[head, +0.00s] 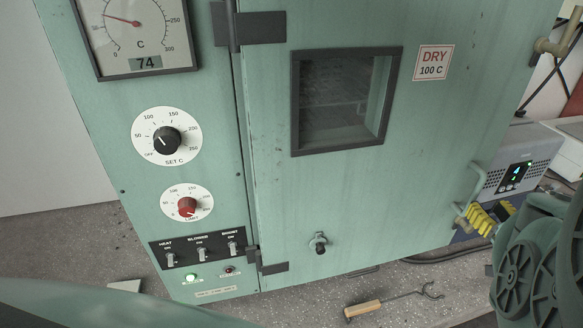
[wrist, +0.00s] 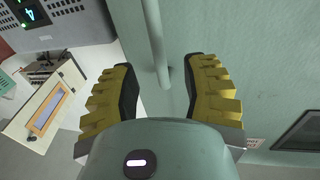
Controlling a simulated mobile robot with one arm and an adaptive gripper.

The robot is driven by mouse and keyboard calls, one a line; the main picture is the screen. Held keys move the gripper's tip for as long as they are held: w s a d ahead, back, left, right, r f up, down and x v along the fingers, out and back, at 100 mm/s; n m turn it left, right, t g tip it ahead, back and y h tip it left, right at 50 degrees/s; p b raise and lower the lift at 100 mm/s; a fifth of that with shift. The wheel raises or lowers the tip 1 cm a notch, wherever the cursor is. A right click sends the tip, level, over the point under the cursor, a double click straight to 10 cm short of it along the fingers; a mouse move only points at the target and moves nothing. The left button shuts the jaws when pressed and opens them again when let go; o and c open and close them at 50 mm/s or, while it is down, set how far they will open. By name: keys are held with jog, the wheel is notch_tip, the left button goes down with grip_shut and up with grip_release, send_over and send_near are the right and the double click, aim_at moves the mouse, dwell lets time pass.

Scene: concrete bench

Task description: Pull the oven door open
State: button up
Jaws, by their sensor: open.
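The green oven (head: 215,130) fills much of the head view. Its door (head: 400,190) has dark hinges on the left and a small window, and no gap shows at its left edge. The pale green bar handle (head: 479,184) is at the door's right edge. My gripper (head: 490,218) has yellow ridged fingers and is at the handle's lower part. In the wrist view the handle (wrist: 155,40) runs between the two spread fingers of my open gripper (wrist: 163,75), with space on both sides. Whether the far end of the handle touches anything is hidden.
A grey device with a lit display (head: 518,172) stands right of the oven, close to my gripper; behind it is a white box (wrist: 40,110). A wooden-handled tool (head: 390,301) lies on the concrete bench in front. A small knob (head: 318,243) projects from the door.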

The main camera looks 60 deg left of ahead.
aim_at(475, 194)
jog(key=shift+b+x, duration=0.45)
jog(key=shift+x, duration=2.25)
jog(key=shift+o, duration=0.2)
grip_shut()
